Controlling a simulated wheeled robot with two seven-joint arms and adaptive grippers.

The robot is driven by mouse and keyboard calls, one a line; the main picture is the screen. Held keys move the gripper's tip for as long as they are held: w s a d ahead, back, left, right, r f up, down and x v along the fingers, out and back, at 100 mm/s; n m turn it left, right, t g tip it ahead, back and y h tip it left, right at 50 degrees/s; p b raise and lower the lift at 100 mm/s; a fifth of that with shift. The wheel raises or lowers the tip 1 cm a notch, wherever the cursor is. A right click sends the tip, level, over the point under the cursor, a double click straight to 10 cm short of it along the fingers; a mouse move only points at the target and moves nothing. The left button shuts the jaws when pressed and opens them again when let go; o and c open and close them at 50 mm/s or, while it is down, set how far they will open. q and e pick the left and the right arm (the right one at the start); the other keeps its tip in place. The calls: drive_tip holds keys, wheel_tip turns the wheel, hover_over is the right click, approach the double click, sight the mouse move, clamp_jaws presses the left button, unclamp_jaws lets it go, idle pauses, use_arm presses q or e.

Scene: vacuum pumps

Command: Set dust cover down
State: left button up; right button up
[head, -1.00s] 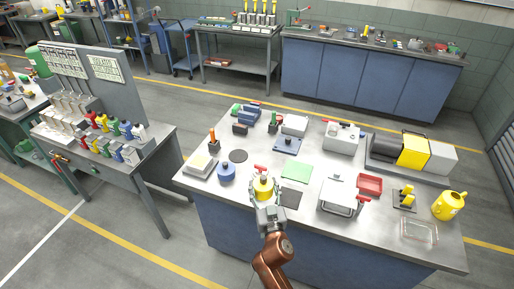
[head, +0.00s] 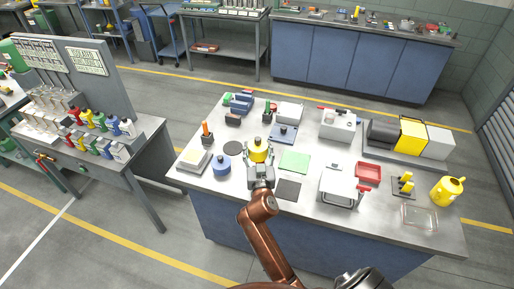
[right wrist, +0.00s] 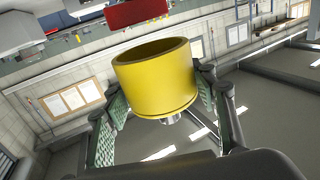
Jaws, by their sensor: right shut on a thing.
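My left gripper is out of view.
Close by are a dark round pad (head: 233,148), a blue round part (head: 222,165), a green mat (head: 294,161) and a black square mat (head: 288,188).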

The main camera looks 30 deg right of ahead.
sight(258, 144)
wheel_tip(258, 144, down, 3)
drive_tip(key=shift+r+b, duration=0.1)
drive_tip(key=shift+b, duration=0.95)
wheel_tip(258, 144, down, 3)
drive_tip(key=b, duration=0.3)
drive_tip(key=shift+a+f, duration=0.1)
drive_tip(key=shift+f, duration=0.25)
use_arm(q)
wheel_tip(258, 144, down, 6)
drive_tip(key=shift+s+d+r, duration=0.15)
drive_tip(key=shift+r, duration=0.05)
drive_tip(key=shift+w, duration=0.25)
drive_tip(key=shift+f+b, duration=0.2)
drive_tip(key=shift+b, duration=0.1)
use_arm(e)
drive_tip(key=shift+f, duration=0.25)
drive_tip(key=o, duration=1.3)
drive_tip(key=shift+o, duration=0.2)
wheel_tip(258, 144, up, 10)
drive_tip(key=shift+r, duration=0.1)
